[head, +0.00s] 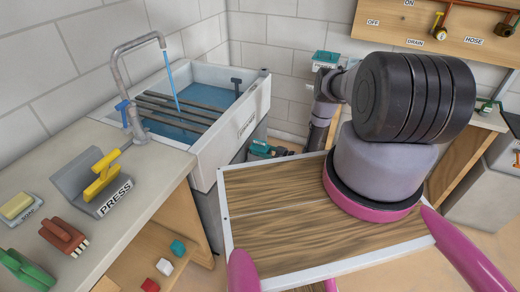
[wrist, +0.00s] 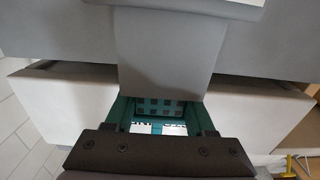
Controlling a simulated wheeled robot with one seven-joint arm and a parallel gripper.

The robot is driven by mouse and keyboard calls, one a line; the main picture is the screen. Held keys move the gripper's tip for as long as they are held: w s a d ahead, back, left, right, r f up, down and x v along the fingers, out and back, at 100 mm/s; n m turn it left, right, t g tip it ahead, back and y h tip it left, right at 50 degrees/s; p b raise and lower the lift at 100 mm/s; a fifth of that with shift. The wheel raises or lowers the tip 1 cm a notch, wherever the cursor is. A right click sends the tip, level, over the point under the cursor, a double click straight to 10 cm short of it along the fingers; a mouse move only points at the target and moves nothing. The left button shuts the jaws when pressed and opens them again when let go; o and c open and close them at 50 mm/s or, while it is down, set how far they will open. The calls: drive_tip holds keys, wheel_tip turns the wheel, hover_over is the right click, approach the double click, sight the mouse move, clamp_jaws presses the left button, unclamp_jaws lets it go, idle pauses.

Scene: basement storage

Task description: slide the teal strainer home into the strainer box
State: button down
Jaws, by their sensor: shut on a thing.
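In the wrist view my gripper (wrist: 162,143) shows as a dark bolted bar across the bottom, shut on the teal strainer. The teal strainer (wrist: 160,107) shows as a framed piece with a grid of square holes and white labels, below a grey upright part. I cannot clearly tell strainer from box there, nor how deep the strainer sits. In the head view a small teal piece (head: 261,148) shows low beside the sink, near the end of my arm. My jaws are mostly hidden behind the wooden panel there.
The white sink (head: 238,133) holds water and dark bars under a running tap (head: 136,60). The bench at left carries a grey PRESS stand (head: 82,184), a brush (head: 63,236) and soap (head: 17,206). A wooden board with valves (head: 430,32) hangs at upper right.

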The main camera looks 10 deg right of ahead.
drive_tip(key=shift+f, duration=0.2)
drive_tip(key=shift+c, duration=0.8)
unclamp_jaws()
drive_tip(key=shift+f, duration=0.1)
drive_tip(key=v, duration=1)
drive_tip(key=shift+s+d, duration=0.2)
drive_tip(key=shift+d, duration=0.1)
